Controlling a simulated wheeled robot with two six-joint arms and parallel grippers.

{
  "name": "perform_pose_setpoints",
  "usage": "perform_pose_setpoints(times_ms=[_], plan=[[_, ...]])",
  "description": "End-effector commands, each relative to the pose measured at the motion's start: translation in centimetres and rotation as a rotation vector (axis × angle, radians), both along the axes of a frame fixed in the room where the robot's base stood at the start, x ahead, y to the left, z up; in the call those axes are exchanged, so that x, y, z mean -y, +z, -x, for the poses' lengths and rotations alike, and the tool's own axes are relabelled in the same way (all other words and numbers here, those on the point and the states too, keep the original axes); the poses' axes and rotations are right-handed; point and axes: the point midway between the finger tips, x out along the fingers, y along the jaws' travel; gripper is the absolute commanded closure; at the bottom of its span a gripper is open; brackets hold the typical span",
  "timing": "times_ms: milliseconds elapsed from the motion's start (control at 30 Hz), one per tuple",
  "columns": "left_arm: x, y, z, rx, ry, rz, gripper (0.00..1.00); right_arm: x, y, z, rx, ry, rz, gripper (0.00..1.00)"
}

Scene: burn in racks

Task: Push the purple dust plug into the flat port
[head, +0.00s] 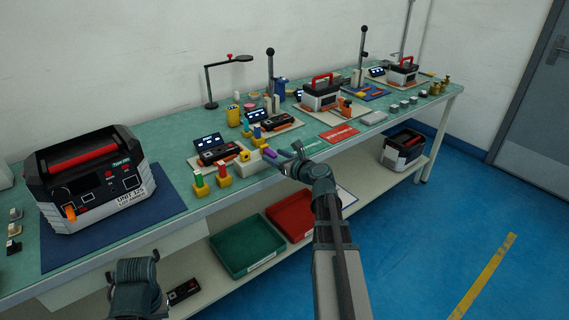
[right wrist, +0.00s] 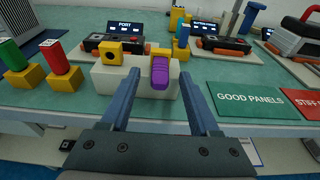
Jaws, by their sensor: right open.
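The purple dust plug (right wrist: 160,72) stands in a yellow holder on a white block (right wrist: 105,80) at the bench's front edge. It also shows in the head view (head: 271,156). My right gripper (right wrist: 158,77) is open, with one finger on each side of the plug; I cannot tell whether they touch it. A yellow block with a round dark hole (right wrist: 108,51) sits left of the plug. Behind is a dark unit under a display reading PORT (right wrist: 125,25); I cannot make out a flat port.
Green (right wrist: 15,57) and red (right wrist: 57,58) plugs in yellow holders stand to the left. A green GOOD PANELS mat (right wrist: 247,98) and a red mat (right wrist: 303,103) lie to the right. Green (head: 247,247) and red (head: 291,214) trays sit on the lower shelf.

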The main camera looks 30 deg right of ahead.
Motion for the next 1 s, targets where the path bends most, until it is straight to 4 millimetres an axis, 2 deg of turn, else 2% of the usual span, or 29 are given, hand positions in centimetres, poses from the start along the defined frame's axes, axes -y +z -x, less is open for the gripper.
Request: perform_pose_setpoints(times_ms=[33, 200, 567, 900, 1000], plan=[[0.0, -0.2, 0.0, 0.000, 0.000, 0.000, 1.00, 0.0, -0.2, -0.8, 0.000, 0.001, 0.000, 0.38], [0.0, -0.4, 0.0, 0.000, 0.000, 0.000, 1.00, -0.1, -0.4, -1.8, 0.000, 0.000, -0.001, 0.38], [0.0, -0.4, 0.0, 0.000, 0.000, 0.000, 1.00, -0.2, -0.4, -2.0, 0.000, 0.000, 0.000, 0.38], [0.0, -0.4, 0.0, 0.000, 0.000, 0.000, 1.00, -0.2, -0.4, -2.0, 0.000, 0.000, 0.000, 0.97], [0.0, -0.4, 0.0, 0.000, 0.000, 0.000, 1.00, -0.2, -0.4, -2.0, 0.000, 0.000, 0.000, 1.00]])
